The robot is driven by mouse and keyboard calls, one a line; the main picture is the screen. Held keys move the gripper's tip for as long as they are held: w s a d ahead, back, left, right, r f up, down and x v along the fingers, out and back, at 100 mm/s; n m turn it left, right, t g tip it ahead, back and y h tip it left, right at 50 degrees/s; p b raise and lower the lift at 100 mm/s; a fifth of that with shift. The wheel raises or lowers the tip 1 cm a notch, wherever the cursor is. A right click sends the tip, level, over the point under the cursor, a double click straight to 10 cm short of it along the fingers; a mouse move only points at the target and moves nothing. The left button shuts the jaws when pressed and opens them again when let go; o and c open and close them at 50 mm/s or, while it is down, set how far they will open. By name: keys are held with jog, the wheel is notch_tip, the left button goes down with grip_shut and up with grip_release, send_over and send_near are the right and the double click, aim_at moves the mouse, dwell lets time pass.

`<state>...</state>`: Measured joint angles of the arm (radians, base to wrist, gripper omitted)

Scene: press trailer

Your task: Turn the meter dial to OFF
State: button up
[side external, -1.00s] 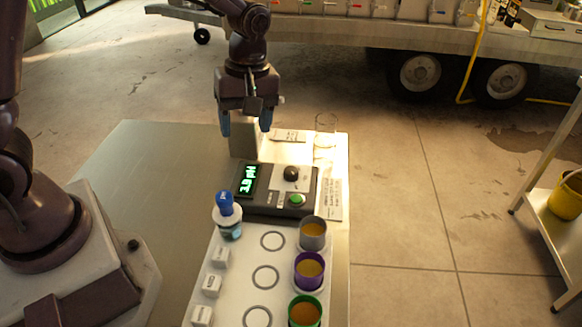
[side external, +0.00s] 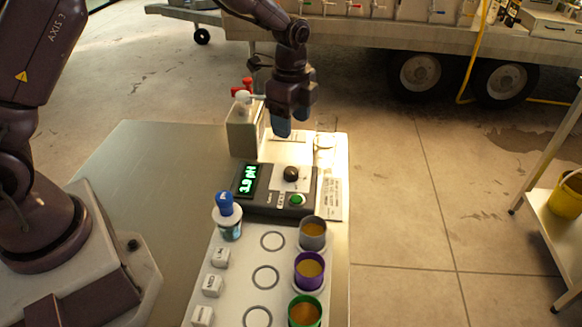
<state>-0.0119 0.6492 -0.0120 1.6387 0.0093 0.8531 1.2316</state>
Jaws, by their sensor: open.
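The dark grey meter (side external: 262,205) sits on the metal table, with a lit green display (side external: 248,180) on its left. Its black round dial (side external: 290,173) is at the upper right of the meter, above a green button (side external: 297,200). The dial's pointer setting is too small to read. My gripper (side external: 284,130) hangs above and behind the meter, fingers pointing down, apart from the dial. It is open and holds nothing visible; the fingers overlap in this view.
A grey box with a red-handled tap (side external: 243,128) stands behind the meter. A blue-topped bottle (side external: 227,215) stands to its front left. Grey (side external: 313,232), purple (side external: 309,270) and green (side external: 305,311) cups line the front right. Bare table (side external: 150,175) lies left.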

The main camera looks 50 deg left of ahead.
aim_at(291, 170)
jog(key=shift+m, duration=0.4)
notch_tip(291, 170, down, 13)
jog(key=c, duration=0.9)
